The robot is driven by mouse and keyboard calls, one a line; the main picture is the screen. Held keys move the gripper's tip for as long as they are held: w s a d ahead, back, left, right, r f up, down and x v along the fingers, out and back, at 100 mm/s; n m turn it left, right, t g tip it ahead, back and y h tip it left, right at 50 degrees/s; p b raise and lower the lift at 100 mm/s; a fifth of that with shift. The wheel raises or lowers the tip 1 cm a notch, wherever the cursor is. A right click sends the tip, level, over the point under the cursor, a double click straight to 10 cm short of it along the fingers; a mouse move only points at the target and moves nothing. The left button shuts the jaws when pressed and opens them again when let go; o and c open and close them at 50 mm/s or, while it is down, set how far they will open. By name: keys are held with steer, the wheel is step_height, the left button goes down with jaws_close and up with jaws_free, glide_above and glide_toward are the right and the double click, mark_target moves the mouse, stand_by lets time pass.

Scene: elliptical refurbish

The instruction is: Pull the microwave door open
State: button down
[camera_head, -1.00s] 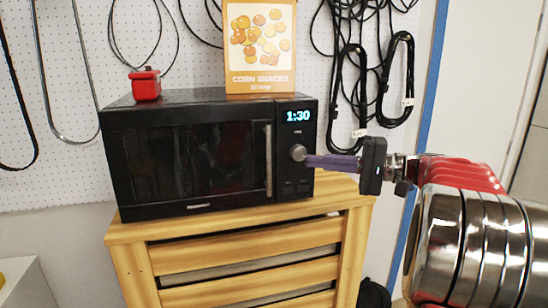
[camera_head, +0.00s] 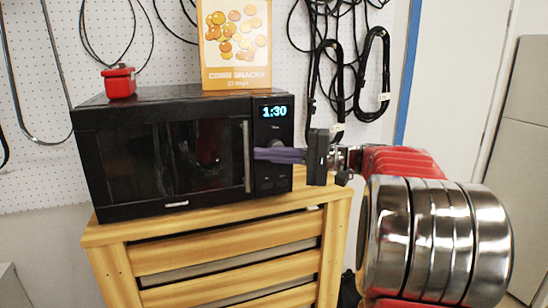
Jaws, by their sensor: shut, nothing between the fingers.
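The black microwave (camera_head: 95,150) stands on a wooden cabinet, with its door (camera_head: 160,165) shut. Its upright silver handle (camera_head: 247,156) is at the right edge of the door. My gripper (camera_head: 258,154) reaches in from the right, its purple fingers shut with nothing between them. The fingertips are just right of the handle, in front of the control panel; whether they touch the handle I cannot tell. The fingers partly cover the round knob below the 1:30 display (camera_head: 274,111).
A corn snacks box (camera_head: 235,45) and a small red object (camera_head: 119,81) stand on top of the microwave. The slatted wooden cabinet (camera_head: 230,238) is below it. Black cables (camera_head: 372,75) hang on the pegboard behind.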

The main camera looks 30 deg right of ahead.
steer(key=shift+x, duration=1.3)
